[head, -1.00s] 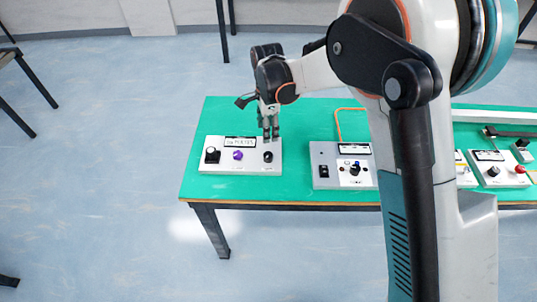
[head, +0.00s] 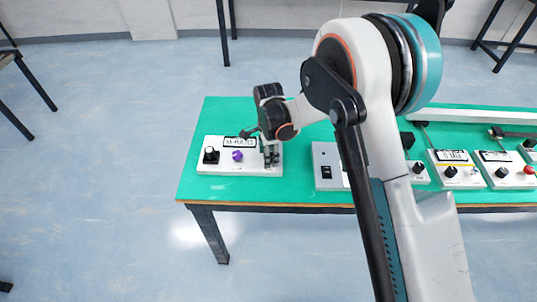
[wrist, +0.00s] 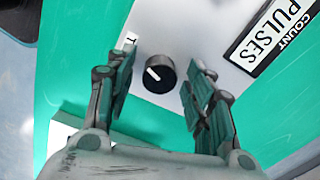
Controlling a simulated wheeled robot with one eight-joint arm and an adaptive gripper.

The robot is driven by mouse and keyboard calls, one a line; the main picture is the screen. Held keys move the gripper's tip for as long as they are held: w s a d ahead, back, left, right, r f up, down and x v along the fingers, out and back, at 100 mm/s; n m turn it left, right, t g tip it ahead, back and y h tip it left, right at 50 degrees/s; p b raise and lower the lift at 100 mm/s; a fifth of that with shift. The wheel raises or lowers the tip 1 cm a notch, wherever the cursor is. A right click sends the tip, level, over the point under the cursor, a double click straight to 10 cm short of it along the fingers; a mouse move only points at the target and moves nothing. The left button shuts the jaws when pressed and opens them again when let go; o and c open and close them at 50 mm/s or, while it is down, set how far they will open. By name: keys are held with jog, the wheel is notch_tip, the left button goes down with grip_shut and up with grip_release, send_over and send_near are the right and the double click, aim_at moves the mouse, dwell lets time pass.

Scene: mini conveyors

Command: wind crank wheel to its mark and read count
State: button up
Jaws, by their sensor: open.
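A white control box (head: 222,169) at the left end of the green table has a black knob (head: 210,155), a purple knob (head: 237,155) and a PULSES label plate (head: 239,142). No part is clearly marked as the crank wheel. In the wrist view, a black knob (wrist: 159,74) with a white pointer line stands between my open fingers, apart from both. The plate (wrist: 272,35) there reads COUNT PULSES; no number shows. My gripper (head: 271,156) points down over the box's right end, hiding that knob in the head view.
A grey box (head: 326,171) with a black switch stands right of the white box, partly behind my arm. More knob boxes (head: 452,170) line the right side of the table (head: 300,195). Green tabletop is free between the white and grey boxes.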

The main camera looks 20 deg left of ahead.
jog(key=c, duration=1.1)
jog(key=shift+o, duration=0.2)
